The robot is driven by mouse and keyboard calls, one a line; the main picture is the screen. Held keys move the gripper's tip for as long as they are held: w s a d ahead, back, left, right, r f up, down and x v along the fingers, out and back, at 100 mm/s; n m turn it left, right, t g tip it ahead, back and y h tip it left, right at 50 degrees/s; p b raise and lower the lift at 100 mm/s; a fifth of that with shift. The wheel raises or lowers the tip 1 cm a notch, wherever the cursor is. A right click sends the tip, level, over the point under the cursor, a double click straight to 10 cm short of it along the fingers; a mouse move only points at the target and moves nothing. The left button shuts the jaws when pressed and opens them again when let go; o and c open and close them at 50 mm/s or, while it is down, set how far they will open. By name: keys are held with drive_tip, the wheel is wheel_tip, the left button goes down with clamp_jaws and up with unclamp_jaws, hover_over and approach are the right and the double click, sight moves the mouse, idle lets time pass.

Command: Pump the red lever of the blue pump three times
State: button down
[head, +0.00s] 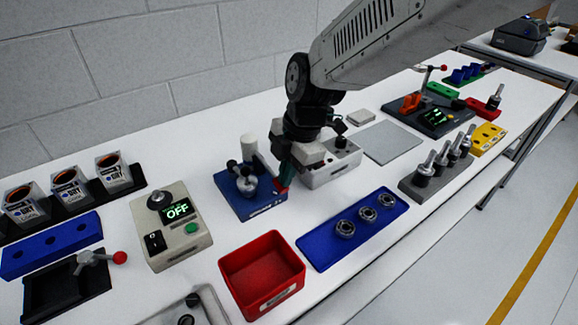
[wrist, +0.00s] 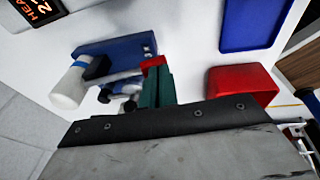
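The blue pump (head: 246,200) stands on the white table left of my gripper (head: 285,180) in the head view. It has a blue base, a white cylinder and grey metal parts. Its red lever end (head: 281,190) shows just under my fingertips. In the wrist view the pump (wrist: 120,50) lies beyond my gripper (wrist: 156,72), with the red lever end (wrist: 153,61) right at the tips of the green fingers. The fingers look together with no clear gap. The red part seems to touch the tips, not sit between them; the exact contact is partly hidden.
A red bin (head: 262,302) and a blue tray (head: 312,256) with bearings are in front. A beige control box (head: 172,245) showing OFF stands left of the pump. A white box (head: 330,174) is close behind my gripper on the right.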

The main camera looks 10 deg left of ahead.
drive_tip(key=shift+s+d+f, duration=0.15)
drive_tip(key=shift+d+f, duration=0.05)
drive_tip(key=shift+f, duration=0.1)
drive_tip(key=d+v, duration=0.1)
drive_tip(key=v, duration=1.3)
drive_tip(key=shift+s+d, duration=0.25)
drive_tip(key=shift+s, duration=0.5)
drive_tip(key=w+a+r+g+h, duration=0.1)
drive_tip(key=w+a+r, duration=0.2)
drive_tip(key=r, duration=0.1)
drive_tip(key=shift+w+a, duration=0.3)
drive_tip(key=shift+a, duration=0.05)
drive_tip(key=f, duration=0.4)
drive_tip(key=s+a+f, duration=0.1)
drive_tip(key=f, duration=0.4)
drive_tip(key=s+a+f, duration=0.1)
drive_tip(key=f, duration=0.3)
drive_tip(key=shift+f, duration=0.35)
